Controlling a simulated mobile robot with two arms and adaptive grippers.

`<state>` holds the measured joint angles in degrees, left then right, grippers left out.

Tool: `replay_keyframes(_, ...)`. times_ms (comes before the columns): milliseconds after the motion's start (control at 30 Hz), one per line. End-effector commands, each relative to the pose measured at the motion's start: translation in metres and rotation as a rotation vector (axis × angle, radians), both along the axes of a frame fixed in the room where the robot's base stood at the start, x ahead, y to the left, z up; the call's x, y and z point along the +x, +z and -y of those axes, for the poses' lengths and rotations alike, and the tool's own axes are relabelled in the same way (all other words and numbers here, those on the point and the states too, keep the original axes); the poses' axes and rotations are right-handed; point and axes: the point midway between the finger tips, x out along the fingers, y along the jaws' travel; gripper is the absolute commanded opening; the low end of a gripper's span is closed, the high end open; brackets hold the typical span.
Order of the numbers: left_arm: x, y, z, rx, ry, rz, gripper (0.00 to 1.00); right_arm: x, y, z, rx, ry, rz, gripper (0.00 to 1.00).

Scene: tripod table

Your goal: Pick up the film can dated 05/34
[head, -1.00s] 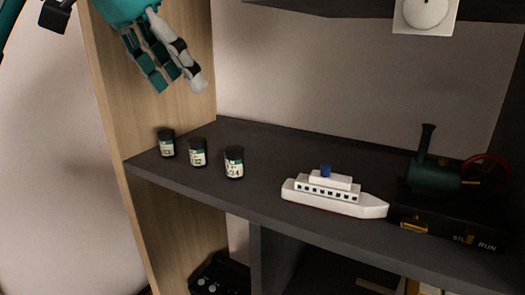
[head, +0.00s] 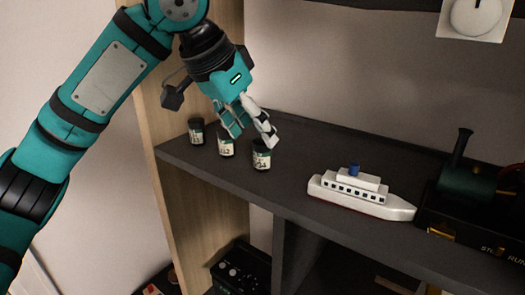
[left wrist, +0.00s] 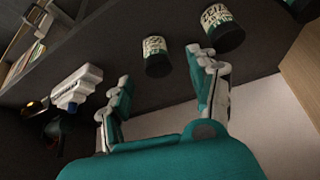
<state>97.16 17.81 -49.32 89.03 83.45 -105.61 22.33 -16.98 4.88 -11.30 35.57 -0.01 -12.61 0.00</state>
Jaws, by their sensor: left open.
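Three small dark film cans with pale labels stand upright in a row on the grey shelf: a left one (head: 196,131), a middle one (head: 226,146) and a right one (head: 262,158). Their dates are too small to read surely; the right one's seemed to end in 24 or 34 earlier. My left gripper (head: 253,138) is open, pointing down just above the right can and partly covering the middle can's top. In the left wrist view the right can (left wrist: 157,58) shows between the open fingers (left wrist: 162,68), with the middle can (left wrist: 221,27) beside one finger. My right gripper is not in view.
A white toy ship (head: 361,193) stands right of the cans on the shelf (head: 290,190). A dark green toy engine (head: 466,188) on a black box is farther right. A wooden side panel (head: 205,195) is at the left. Bare shelf lies between cans and ship.

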Motion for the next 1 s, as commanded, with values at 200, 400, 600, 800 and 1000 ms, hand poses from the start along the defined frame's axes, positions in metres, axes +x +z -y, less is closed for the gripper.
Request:
replay_keyframes(200, 0.01, -0.027, 0.014, 0.002, 0.0, -0.003, 0.61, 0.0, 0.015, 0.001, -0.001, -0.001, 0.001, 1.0)
replay_keyframes(400, 0.013, -0.039, 0.018, 0.0, -0.001, -0.001, 0.61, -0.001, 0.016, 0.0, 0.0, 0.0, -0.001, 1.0)
replay_keyframes(600, 0.014, -0.039, 0.018, 0.001, -0.001, 0.0, 0.57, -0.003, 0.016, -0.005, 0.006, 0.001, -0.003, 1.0)
replay_keyframes(800, 0.013, -0.039, 0.018, 0.001, -0.001, 0.0, 0.3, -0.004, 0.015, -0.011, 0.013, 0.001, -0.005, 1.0)
replay_keyframes(1000, 0.013, -0.038, 0.018, 0.001, -0.001, 0.0, 0.08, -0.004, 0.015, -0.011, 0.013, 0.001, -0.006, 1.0)
